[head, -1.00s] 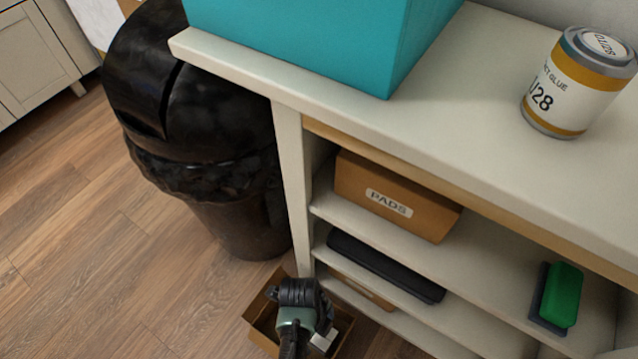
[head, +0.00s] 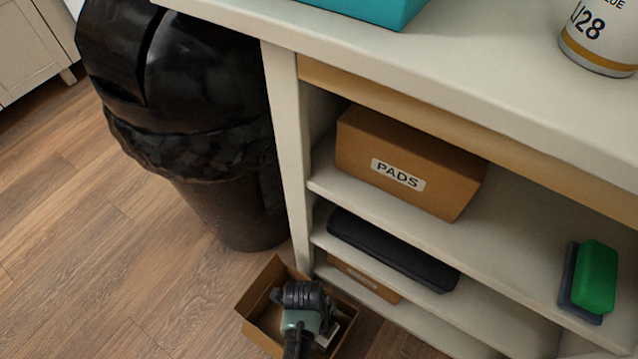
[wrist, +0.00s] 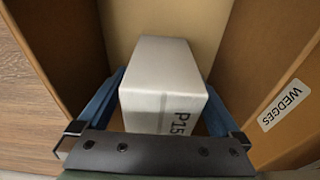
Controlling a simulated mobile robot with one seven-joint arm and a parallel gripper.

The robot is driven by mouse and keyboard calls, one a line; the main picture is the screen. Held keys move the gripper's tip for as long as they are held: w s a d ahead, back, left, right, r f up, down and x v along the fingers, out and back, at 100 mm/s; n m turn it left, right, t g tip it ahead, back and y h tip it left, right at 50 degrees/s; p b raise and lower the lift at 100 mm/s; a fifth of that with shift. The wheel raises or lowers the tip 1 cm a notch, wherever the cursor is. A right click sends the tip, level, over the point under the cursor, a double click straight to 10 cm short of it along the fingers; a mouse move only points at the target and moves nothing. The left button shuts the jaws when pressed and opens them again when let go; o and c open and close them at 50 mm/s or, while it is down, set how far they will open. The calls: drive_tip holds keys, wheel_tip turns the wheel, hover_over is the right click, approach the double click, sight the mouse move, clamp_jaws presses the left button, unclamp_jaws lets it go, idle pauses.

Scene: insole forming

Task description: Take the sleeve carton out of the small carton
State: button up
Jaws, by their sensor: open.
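The small carton (head: 251,325) is an open brown box on the floor at the foot of the shelf unit in the head view. The sleeve carton (wrist: 160,75) is a pale grey-white block marked "P15", inside the small carton in the wrist view. Only a pale bit of it (head: 328,335) shows in the head view, beside my gripper. My gripper (wrist: 165,100) reaches down into the small carton. It is open, with one blue finger on each side of the sleeve carton; whether they touch it I cannot tell. The sleeve carton's underside is hidden.
A black bin (head: 190,130) stands behind the small carton. The shelf unit (head: 283,150) rises close on the right, holding a "PADS" box (head: 400,155), a black case (head: 390,250) and a green-topped block (head: 595,278). A "WEDGES" label (wrist: 285,105) shows at right. Floor at left is clear.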

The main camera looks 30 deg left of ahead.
drive_tip(key=c, duration=1.5)
drive_tip(key=shift+c, duration=0.2)
drive_tip(key=shift+r, duration=0.1)
